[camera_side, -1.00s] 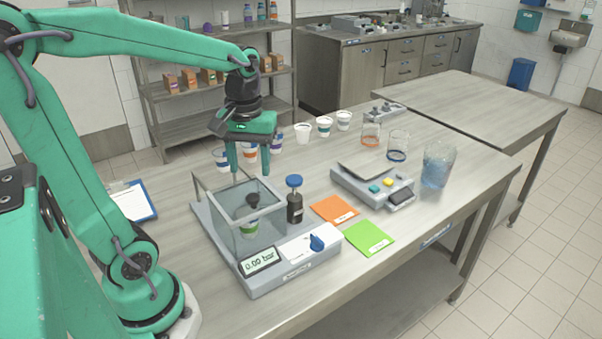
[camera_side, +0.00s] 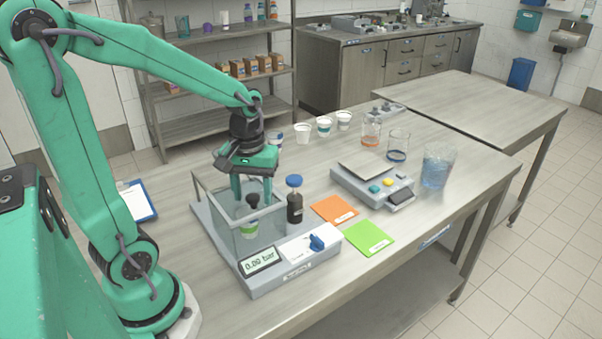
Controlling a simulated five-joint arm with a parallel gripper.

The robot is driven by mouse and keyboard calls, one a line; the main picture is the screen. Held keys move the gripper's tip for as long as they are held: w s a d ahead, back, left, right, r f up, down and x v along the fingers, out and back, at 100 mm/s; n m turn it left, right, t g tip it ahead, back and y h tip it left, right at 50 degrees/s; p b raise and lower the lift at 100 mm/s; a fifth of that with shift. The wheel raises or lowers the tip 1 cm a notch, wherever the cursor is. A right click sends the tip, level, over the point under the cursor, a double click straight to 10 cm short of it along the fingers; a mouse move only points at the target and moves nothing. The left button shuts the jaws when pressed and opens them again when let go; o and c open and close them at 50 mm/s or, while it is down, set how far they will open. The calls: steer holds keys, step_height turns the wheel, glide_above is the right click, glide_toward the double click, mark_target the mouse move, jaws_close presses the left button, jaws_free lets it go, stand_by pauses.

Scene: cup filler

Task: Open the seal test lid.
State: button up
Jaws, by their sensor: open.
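The seal tester (camera_side: 290,273) has a clear chamber (camera_side: 222,218) on a grey base, with a display reading 0.00 bar and a blue dial. Its clear lid is hard to tell from the walls, so I cannot tell how it sits. A dark knob (camera_side: 253,201) shows at the chamber, above a small cup with a green band (camera_side: 250,229) seen through the wall. My gripper (camera_side: 252,194) is open, its fingers pointing down at the chamber's top and to either side of the knob in the picture. I cannot tell whether they touch anything.
A dark bottle with a blue cap (camera_side: 294,200) stands close right of the chamber. Orange (camera_side: 333,209) and green (camera_side: 369,238) cards lie to the right. Behind are a scale (camera_side: 360,188), a clear jug (camera_side: 437,166), beakers and cups. A clipboard (camera_side: 139,201) lies left.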

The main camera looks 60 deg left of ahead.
jaws_close()
steer(key=a, duration=1.2)
jaws_free()
steer(key=shift+r, duration=0.1)
step_height(320, 180, up, 8)
stand_by(0.9)
steer(key=shift+d, duration=0.1)
